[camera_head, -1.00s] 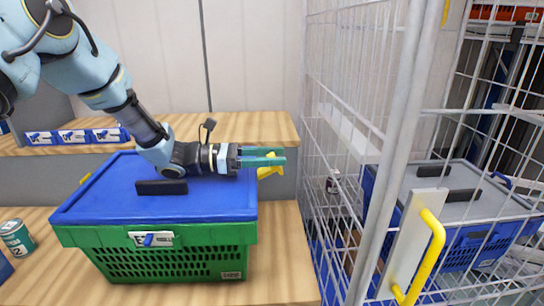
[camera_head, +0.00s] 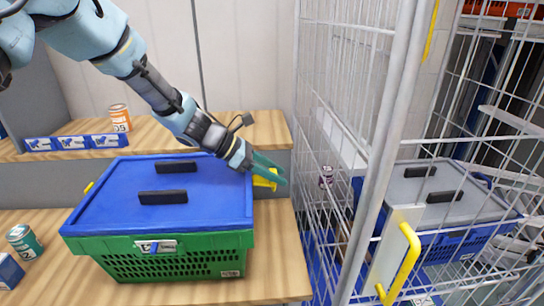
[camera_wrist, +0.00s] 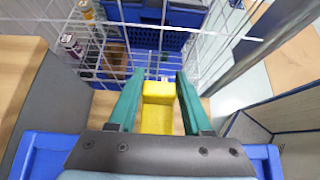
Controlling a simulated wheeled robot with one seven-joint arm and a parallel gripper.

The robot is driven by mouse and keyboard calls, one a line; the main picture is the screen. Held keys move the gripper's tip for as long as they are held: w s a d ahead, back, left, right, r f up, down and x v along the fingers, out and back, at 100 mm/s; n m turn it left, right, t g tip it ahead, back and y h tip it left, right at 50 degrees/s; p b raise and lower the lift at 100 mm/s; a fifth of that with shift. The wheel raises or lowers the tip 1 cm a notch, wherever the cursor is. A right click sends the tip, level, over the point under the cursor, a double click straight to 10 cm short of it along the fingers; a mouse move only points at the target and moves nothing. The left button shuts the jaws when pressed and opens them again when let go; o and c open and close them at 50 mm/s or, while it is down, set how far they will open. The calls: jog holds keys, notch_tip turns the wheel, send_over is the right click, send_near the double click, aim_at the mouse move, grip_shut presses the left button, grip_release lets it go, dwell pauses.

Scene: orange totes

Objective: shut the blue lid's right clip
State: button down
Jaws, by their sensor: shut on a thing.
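The blue lid (camera_head: 108,203) lies on the green crate (camera_head: 105,264) on the wooden counter and has two dark handles. The right clip (camera_head: 264,179) is yellow and sits at the lid's right edge, sticking out past it. My gripper (camera_head: 283,182) reaches over the right edge and tilts down to the right, its teal fingers partly covering the clip. In the wrist view, the yellow clip (camera_wrist: 158,108) is between the two fingers, and my gripper (camera_wrist: 157,85) is shut on it. A yellow left clip (camera_head: 89,187) shows at the opposite edge.
A white wire cage (camera_head: 330,120) stands close on the right, with a grey-lidded blue crate (camera_head: 460,236) inside. Cans (camera_head: 24,242) and a blue box (camera_head: 8,270) stand left of the crate. An orange can (camera_head: 119,118) is on the back shelf.

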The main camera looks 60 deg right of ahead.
notch_tip(320, 180, down, 6)
jog(key=w+a+t+y+p, duration=0.1)
jog(key=t+y+p, duration=0.3)
jog(key=t+y, duration=0.4)
jog(key=shift+w+f+t+y, duration=0.15)
jog(key=shift+f+t+y, duration=0.2)
jog(key=shift+t, duration=1.65)
jog(key=shift+c, duration=1.6)
grip_release()
jog(key=shift+r, duration=0.1)
